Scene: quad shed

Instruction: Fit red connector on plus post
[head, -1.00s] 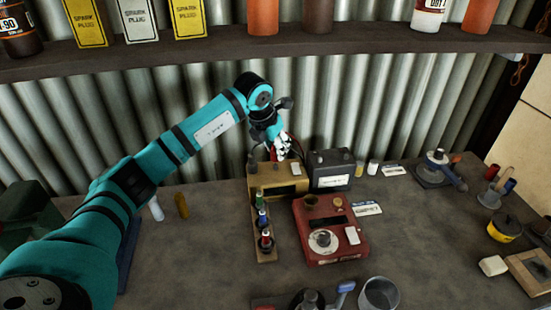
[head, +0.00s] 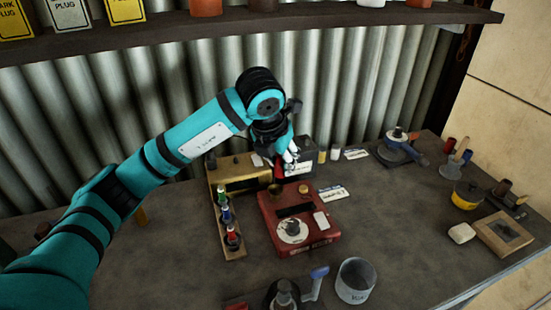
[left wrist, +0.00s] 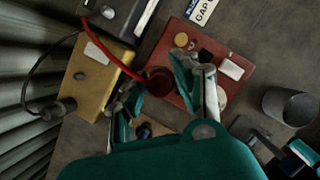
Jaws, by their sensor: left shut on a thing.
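My left gripper (head: 285,162) is shut on the red connector (head: 279,173), in the air above the back of the bench. In the left wrist view the gripper (left wrist: 163,88) has its fingers on either side of the connector (left wrist: 160,82), and a red cable runs from it to the upper left. The dark battery (head: 302,160) stands just behind the gripper, partly hidden by it. Part of its dark case (left wrist: 112,18) shows at the top of the left wrist view. I cannot make out the plus post. My right gripper is not in view.
A gold box (head: 225,178) stands left of the battery. A red device (head: 322,238) sits in front, close below the gripper. A wooden rack (head: 229,250) of small bottles is left of it. A metal cup (head: 356,282) stands near the front.

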